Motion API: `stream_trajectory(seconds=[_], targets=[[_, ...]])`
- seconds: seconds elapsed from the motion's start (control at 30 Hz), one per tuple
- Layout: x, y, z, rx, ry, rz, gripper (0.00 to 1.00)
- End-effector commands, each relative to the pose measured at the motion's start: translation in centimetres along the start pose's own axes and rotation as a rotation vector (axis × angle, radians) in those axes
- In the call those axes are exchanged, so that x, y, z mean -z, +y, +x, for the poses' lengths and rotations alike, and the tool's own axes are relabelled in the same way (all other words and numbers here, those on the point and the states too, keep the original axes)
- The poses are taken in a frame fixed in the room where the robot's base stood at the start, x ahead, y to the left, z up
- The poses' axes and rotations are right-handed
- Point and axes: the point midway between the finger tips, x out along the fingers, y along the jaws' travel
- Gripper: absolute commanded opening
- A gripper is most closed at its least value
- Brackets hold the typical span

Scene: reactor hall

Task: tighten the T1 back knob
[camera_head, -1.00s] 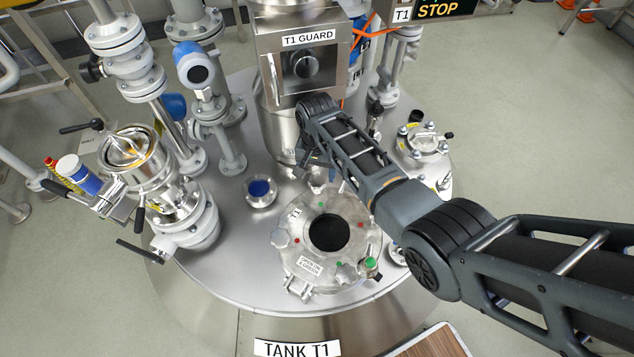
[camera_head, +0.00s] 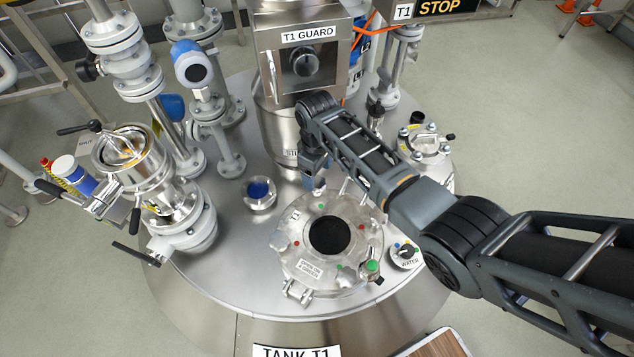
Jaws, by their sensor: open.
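The T1 lid (camera_head: 283,262) is a round metal cover with a dark central opening, on top of the tank. Red and green marks sit around its rim. My gripper (camera_head: 319,190) points down at the back edge of this lid, below the T1 guard box. It is open, but its fingers are small and partly covered by my wrist. The back knob is not clearly visible; the gripper and arm cover much of that spot, and I cannot tell whether the fingers touch it. A green-marked fitting (camera_head: 371,267) shows at the lid's front right.
The T1 guard box (camera_head: 303,62) stands close behind my wrist. A blue-topped port (camera_head: 260,192) is left of the lid. A water dial (camera_head: 405,252) and bolted flange (camera_head: 428,143) are at right. Valves and pipes (camera_head: 178,215) crowd the left; the tank top's front is clear.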

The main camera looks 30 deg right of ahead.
Motion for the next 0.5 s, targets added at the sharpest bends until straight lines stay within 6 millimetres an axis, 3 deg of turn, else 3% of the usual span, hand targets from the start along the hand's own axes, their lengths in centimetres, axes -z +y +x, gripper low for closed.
stream_trajectory(seconds=[0.5], targets=[[0.01, 0.08, -0.12, -0.001, 0.0, -0.619, 0.74]])
